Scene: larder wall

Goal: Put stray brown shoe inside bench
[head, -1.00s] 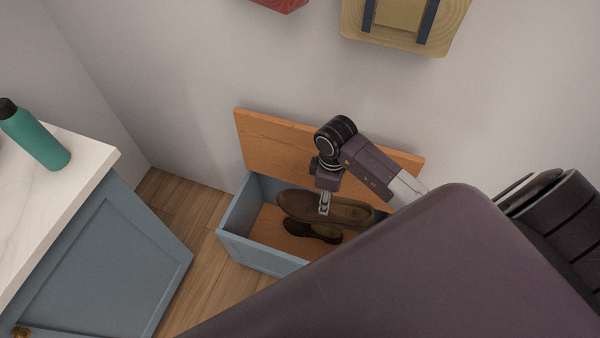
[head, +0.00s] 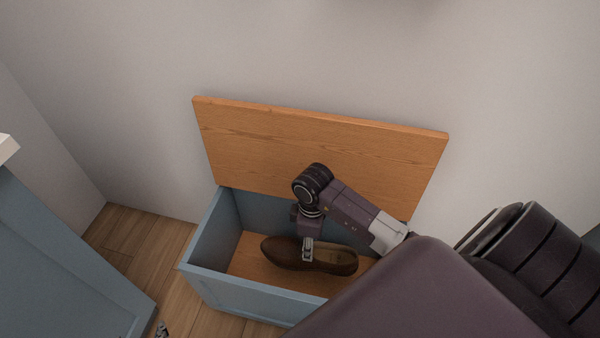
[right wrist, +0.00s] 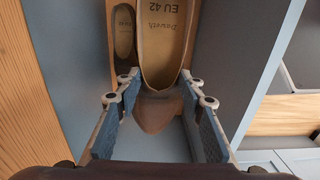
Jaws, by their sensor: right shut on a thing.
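The brown shoe (head: 332,259) is in my right gripper (head: 307,250), over the open bench (head: 245,299) in the head view. Its toe points left and its opening faces up. In the right wrist view my right gripper's fingers (right wrist: 160,96) are on both sides of the shoe (right wrist: 155,110), near its front, and the insole reads EU 42. A second brown shoe (right wrist: 123,32) lies lower and beside it; the held shoe hides it in the head view. A small metal piece, apparently my left gripper (head: 162,328), shows at the bottom edge; its jaws are unclear.
The bench's wooden lid (head: 320,145) stands raised against the wall. A blue cabinet (head: 60,265) is at left, with bare wooden floor (head: 150,240) between it and the bench. Bench walls surround the shoe closely.

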